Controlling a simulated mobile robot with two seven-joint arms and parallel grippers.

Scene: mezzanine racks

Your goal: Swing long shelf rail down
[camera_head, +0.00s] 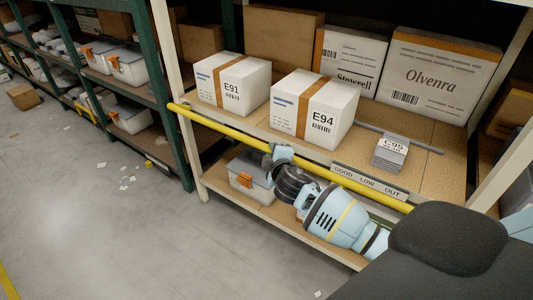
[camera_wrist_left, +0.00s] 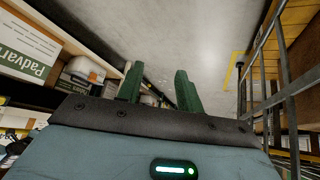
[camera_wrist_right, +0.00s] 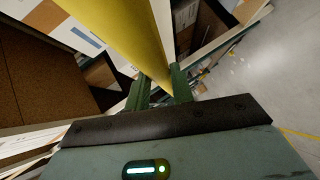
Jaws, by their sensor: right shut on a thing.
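The long yellow shelf rail (camera_head: 225,129) runs across the front of the rack bay, about level with the front edge of the middle shelf. Its left end reaches just past the cream upright; toward the right it passes near my dark body part. My right gripper (camera_head: 282,154) is shut on the rail at about its middle. In the right wrist view the yellow rail (camera_wrist_right: 125,35) fills the space between the green fingers (camera_wrist_right: 160,88). My left gripper (camera_wrist_left: 160,88) shows only in its own wrist view, fingers apart, with nothing between them.
Boxes E91 (camera_head: 232,84) and E94 (camera_head: 314,108) stand on the middle shelf (camera_head: 420,160) behind the rail, near a small stack of C95 cards (camera_head: 391,152). A "GOOD LOW OUT" label strip (camera_head: 369,181) lies along the shelf edge. The floor (camera_head: 110,215) at left is open, with paper scraps.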

